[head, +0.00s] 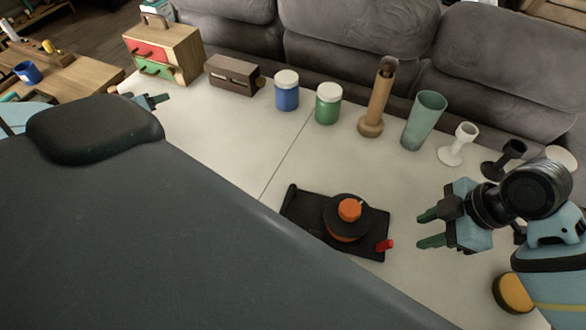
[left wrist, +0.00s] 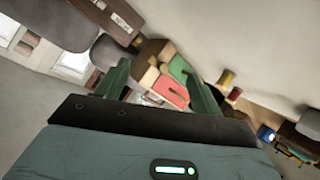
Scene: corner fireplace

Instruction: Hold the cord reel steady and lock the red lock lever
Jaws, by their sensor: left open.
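The cord reel (head: 345,232) sits on the white table at the front middle, on a dark base plate (head: 306,212). It has a black disc and an orange hub on top. The red lock lever (head: 385,245) sticks out at the plate's right corner. My right gripper (head: 424,228) is open and empty, just right of the reel and lever and apart from both. My left gripper (head: 160,99) is far off at the table's left end, partly hidden by my own arm. In the left wrist view its fingers (left wrist: 156,74) are apart with nothing held.
Along the back stand a wooden drawer box (head: 182,49), a dark box (head: 232,75), a blue jar (head: 287,92), a green jar (head: 328,104), a wooden holder (head: 377,100), a green cup (head: 423,122) and goblets (head: 458,146). The table between them and the reel is clear.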

